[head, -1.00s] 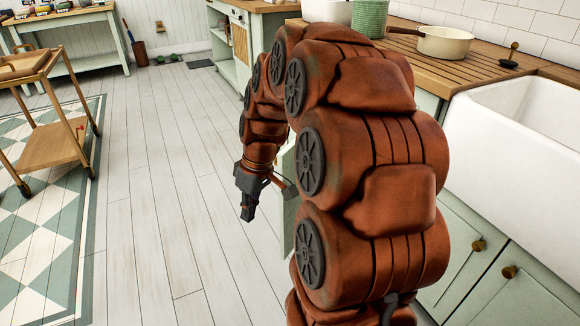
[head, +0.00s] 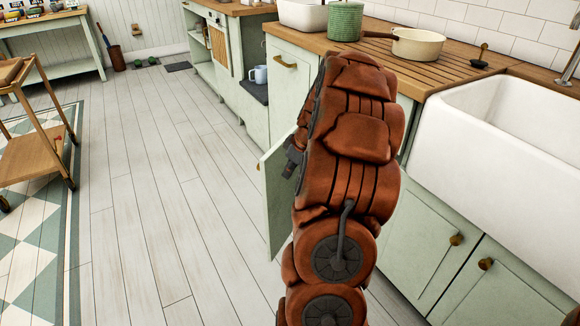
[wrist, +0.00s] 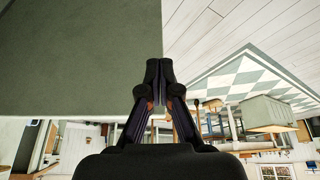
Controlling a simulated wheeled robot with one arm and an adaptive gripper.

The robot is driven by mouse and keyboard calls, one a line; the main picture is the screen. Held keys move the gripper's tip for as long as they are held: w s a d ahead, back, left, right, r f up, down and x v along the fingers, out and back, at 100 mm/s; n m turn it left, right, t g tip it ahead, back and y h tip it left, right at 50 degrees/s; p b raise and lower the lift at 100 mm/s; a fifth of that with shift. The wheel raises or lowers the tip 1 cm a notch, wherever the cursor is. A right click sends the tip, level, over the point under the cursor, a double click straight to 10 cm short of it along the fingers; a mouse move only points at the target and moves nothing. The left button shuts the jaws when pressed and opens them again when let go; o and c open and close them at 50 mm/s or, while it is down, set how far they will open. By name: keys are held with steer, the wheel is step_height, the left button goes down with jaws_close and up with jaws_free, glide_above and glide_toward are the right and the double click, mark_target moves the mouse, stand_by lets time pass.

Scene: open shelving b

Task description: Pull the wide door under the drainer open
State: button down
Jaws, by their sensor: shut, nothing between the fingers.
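The wide door (head: 276,205) is a pale green panel below the wooden drainer (head: 385,62). It stands ajar, its free edge out over the floor; my arm hides its right part and the cabinet opening. My gripper (head: 293,160) is mostly hidden by my arm, close to the door's upper part. In the wrist view my gripper (wrist: 158,75) has its dark fingers together and empty. A flat green surface, apparently the door (wrist: 75,60), fills the upper left there, beside the fingertips. I cannot tell whether they touch it.
A white sink (head: 500,140) stands at right above knobbed cabinet doors. A green pot (head: 345,20) and a cream pan (head: 418,43) are on the counter. A wooden cart (head: 35,150) stands on the checked rug at left. The plank floor (head: 150,200) between is clear.

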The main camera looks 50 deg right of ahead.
steer(key=x, duration=0.5)
steer(key=b, duration=0.1)
glide_above(267, 187)
steer(key=s, duration=0.2)
steer(key=shift+s+d, duration=0.1)
steer(key=shift+d, duration=0.1)
